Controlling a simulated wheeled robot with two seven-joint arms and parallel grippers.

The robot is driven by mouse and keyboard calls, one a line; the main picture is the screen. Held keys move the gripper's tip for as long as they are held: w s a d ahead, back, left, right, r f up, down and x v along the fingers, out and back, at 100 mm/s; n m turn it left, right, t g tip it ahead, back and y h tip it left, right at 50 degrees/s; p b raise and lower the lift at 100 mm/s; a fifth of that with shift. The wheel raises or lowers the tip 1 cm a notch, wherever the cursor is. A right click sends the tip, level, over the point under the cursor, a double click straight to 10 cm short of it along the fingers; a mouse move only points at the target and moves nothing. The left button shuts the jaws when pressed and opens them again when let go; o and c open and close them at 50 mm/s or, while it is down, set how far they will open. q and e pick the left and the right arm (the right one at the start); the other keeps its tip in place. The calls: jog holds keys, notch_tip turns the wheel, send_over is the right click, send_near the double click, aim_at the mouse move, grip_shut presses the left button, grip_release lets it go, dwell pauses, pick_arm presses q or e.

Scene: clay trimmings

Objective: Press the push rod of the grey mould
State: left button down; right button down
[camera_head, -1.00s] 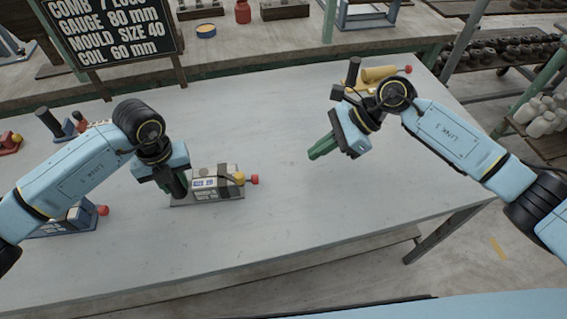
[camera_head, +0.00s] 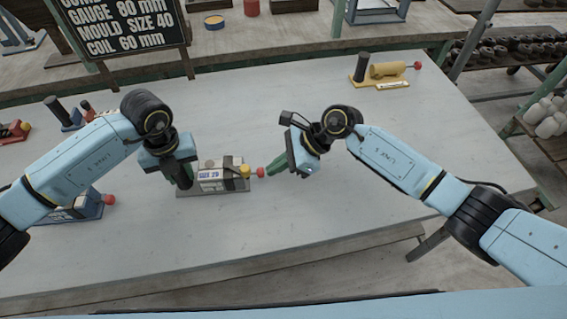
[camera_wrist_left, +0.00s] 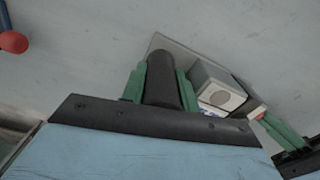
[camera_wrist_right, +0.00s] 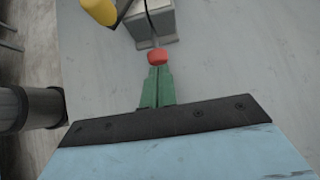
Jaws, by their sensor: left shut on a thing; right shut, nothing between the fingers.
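The grey mould (camera_head: 222,187) stands on the table with a label reading about "SIZE 29", a yellow knob (camera_head: 244,171) and a red-tipped push rod (camera_head: 260,172) sticking out to the right. My left gripper (camera_head: 183,180) is shut on the mould's dark upright post (camera_wrist_left: 162,85), between its green fingers. My right gripper (camera_head: 274,171) is shut and empty, its green fingertips pointing at the red knob. In the right wrist view the red knob (camera_wrist_right: 157,56) sits right at the tips of the closed fingers (camera_wrist_right: 157,70); I cannot tell whether they touch.
A blue mould (camera_head: 85,208) with a red knob lies left, partly behind my left arm. A yellow mould (camera_head: 385,75) stands at the back right, a red one (camera_head: 14,132) at the far left. A signboard (camera_head: 125,30) stands behind. The table (camera_head: 330,215) is clear in front.

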pick_arm(q)
jog(key=shift+r, duration=0.1)
jog(key=shift+d, duration=0.1)
pick_arm(e)
jog(key=shift+a, duration=1.45)
jog(key=shift+s, duration=0.1)
jog(key=d, duration=0.5)
jog(key=shift+w+d+r, duration=0.15)
jog(key=shift+w+r, duration=0.1)
jog(key=shift+r, duration=0.15)
jog(key=v, duration=0.8)
jog(key=shift+d+r, duration=0.2)
jog(key=shift+r, duration=0.1)
pick_arm(q)
jog(key=c, duration=1)
grip_release()
